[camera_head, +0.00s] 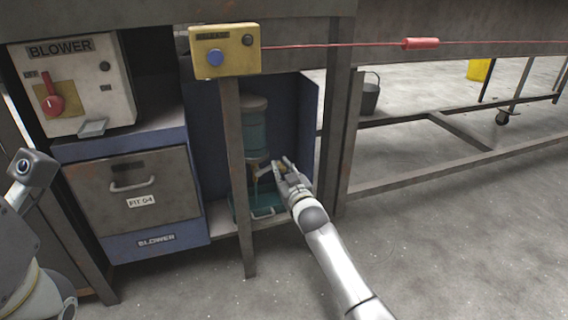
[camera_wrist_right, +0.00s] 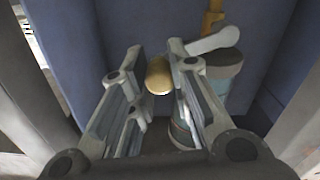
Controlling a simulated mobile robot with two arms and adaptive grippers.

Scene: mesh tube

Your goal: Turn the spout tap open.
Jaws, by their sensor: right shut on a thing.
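The spout tap (camera_head: 256,169) sits low on a teal cylinder (camera_head: 254,134) inside the open blue cabinet, behind a grey post. My right gripper (camera_head: 281,165) reaches into the cabinet at the tap's right side. In the right wrist view, a rounded brass piece (camera_wrist_right: 158,76) of the tap lies between the fingers of my right gripper (camera_wrist_right: 155,80), which are shut on it. A pale lever-like part (camera_wrist_right: 212,42) and a brass stem (camera_wrist_right: 212,18) show just behind the right finger.
A teal tray (camera_head: 262,213) with a handle stands below the tap. The grey post (camera_head: 238,190) runs just left of my right gripper. A yellow button box (camera_head: 225,50) hangs above, with a red cable running right. A blower switch box (camera_head: 72,85) stands left.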

